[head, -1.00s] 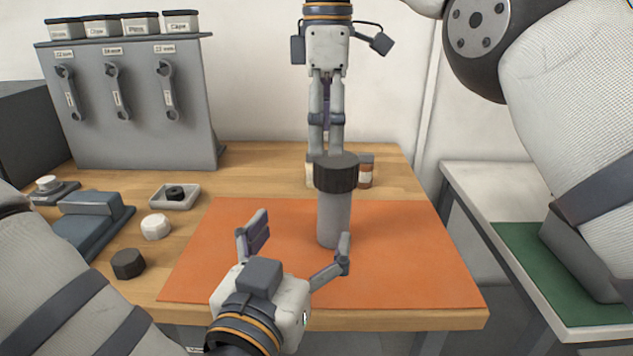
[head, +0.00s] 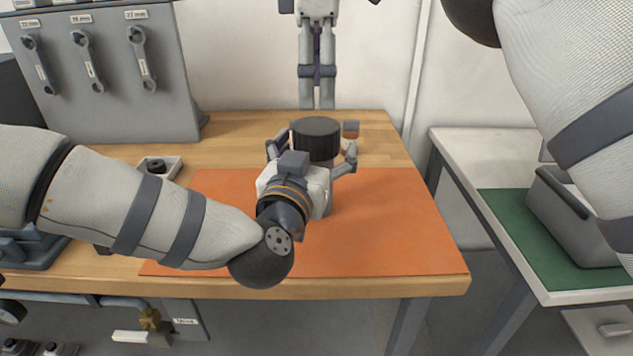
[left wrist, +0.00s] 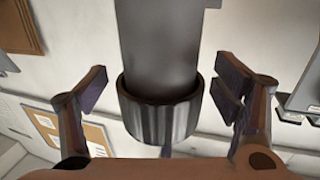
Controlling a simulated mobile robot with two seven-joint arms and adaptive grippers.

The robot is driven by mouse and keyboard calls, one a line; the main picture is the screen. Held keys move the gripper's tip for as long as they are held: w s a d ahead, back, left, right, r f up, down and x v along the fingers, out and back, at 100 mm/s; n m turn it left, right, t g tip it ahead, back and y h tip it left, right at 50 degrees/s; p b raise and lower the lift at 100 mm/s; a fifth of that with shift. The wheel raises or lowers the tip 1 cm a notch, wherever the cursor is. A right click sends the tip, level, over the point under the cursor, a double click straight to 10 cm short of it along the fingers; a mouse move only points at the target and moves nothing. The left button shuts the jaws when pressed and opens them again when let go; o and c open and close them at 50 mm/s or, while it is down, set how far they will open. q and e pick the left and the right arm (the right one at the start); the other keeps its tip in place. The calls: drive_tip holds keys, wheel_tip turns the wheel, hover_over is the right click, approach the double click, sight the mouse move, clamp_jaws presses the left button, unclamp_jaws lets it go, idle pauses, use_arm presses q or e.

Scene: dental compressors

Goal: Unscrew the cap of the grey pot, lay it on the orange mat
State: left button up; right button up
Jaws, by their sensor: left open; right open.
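The grey pot stands upright with its dark ribbed cap (head: 316,140) on top; my left gripper and wrist hide most of its body in the head view. The left wrist view shows the grey body (left wrist: 157,45) and the cap (left wrist: 160,115) upside down. My left gripper (head: 313,152) is open, with one finger on each side of the cap; gaps show in the left wrist view (left wrist: 165,95). My right gripper (head: 317,106) is open and empty, pointing down above and behind the cap. The orange mat (head: 400,230) lies on the wooden bench.
A wrench board (head: 110,90) stands at the back left. A small tray (head: 160,167) with a dark piece sits left of the mat. The mat's right part is clear. A side table with a green mat (head: 540,240) is at right.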

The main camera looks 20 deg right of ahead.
sight(317, 125)
use_arm(q)
clamp_jaws()
use_arm(e)
drive_tip(key=m, duration=0.8)
drive_tip(key=shift+m, duration=0.4)
drive_tip(key=m, duration=1.7)
drive_tip(key=shift+m, duration=0.4)
drive_tip(key=m, duration=0.8)
drive_tip(key=shift+m, duration=0.7)
drive_tip(key=shift+f, duration=0.45)
wheel_tip(317, 125, down, 7)
drive_tip(key=shift+f, duration=0.1)
